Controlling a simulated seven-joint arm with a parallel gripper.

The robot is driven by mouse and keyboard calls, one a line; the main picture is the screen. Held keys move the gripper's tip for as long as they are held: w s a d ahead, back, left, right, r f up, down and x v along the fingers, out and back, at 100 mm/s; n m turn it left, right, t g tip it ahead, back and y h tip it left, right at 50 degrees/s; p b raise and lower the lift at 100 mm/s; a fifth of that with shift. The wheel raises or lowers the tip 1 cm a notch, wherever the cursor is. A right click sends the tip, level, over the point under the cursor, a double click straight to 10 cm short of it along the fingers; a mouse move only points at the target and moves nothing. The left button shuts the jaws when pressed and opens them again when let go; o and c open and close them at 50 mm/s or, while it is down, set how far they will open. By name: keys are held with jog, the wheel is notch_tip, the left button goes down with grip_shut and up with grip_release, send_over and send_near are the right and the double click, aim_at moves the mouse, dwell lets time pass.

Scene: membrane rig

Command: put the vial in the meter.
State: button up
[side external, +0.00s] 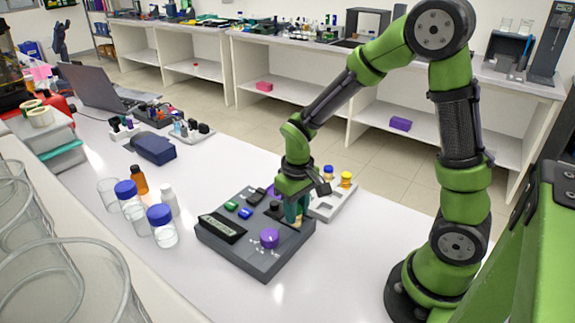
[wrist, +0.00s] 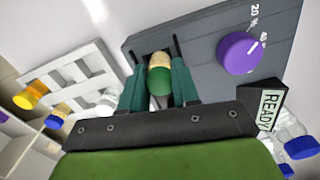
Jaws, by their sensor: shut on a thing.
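The meter (side external: 262,258) is a dark grey box with a purple knob, small coloured buttons and a display. Its grey top (wrist: 205,62) and purple knob (wrist: 238,53) show in the wrist view. My gripper (side external: 296,215) is over the meter's back right part. In the wrist view its teal fingers (wrist: 159,78) are shut on the vial (wrist: 159,73), which shows a tan and a green part. The vial is just above or at a dark opening in the meter. I cannot tell whether its hidden lower end is inside.
A pale rack (side external: 340,203) with yellow- and blue-capped vials stands close behind the meter; it also shows in the wrist view (wrist: 75,75). Blue-capped bottles (side external: 163,232) stand left of the meter. The meter's display (wrist: 270,108) reads READY. The table right of the meter is clear.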

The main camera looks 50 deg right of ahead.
dwell(0.4)
jog(key=o, duration=1.2)
jog(key=shift+r, duration=2.95)
jog(key=s+a+r+t, duration=0.1)
jog(key=s+r+t, duration=0.1)
jog(key=s+r, duration=0.1)
jog(key=s+a+r+m+t+y, duration=0.1)
jog(key=s+r+t, duration=0.1)
jog(key=r, duration=0.3)
jog(key=s+a+r+m+t+y, duration=0.1)
jog(key=s+a+r+t, duration=0.1)
jog(key=s+r+t, duration=0.1)
jog(key=shift+s+r, duration=0.25)
jog(key=shift+r, duration=0.3)
jog(key=shift+s+r, duration=0.2)
jog(key=shift+r, duration=0.3)
